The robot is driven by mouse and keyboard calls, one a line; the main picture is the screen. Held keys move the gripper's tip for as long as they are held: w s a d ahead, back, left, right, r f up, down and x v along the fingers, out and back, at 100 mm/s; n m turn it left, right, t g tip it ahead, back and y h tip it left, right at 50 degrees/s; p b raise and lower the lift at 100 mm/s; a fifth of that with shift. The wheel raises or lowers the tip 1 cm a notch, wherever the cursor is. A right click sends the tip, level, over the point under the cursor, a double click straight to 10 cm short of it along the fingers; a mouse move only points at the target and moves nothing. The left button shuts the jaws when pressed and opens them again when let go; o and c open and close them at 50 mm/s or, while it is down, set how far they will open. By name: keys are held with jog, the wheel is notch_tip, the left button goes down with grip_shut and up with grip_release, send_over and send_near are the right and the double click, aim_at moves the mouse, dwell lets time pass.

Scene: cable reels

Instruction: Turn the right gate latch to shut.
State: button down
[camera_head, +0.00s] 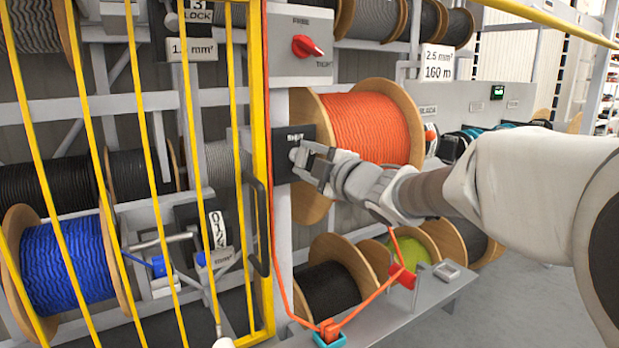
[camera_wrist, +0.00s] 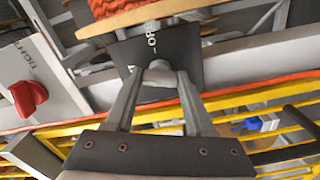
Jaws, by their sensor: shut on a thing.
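The right gate latch is on a dark plate (camera_head: 283,170) fixed to the grey post at the right edge of the yellow barred gate (camera_head: 257,95). Lettering that looks like "SHUT" shows at the top of the plate in the head view. In the wrist view the dark plate (camera_wrist: 193,60) shows part of the word "OPEN". My gripper (camera_head: 299,157) reaches in from the right. Its fingers are shut on the pale latch knob (camera_wrist: 159,72), which sits between the fingertips in front of the plate. The fingers hide most of the knob, so I cannot tell its exact angle.
A grey box with a red knob (camera_head: 307,46) is above the latch. An orange cable reel (camera_head: 365,125) stands close behind my gripper. A black gate handle (camera_head: 258,225) is to the left. An orange cord (camera_head: 360,308) and a grey bench (camera_head: 430,300) are below.

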jog(key=shift+n+b, duration=1.45)
jog(key=shift+n, duration=0.45)
jog(key=shift+c, duration=1.3)
grip_release()
jog(key=shift+s, duration=0.1)
jog(key=p+v, duration=0.2)
jog(key=v, duration=1.5)
jog(key=shift+d, duration=0.2)
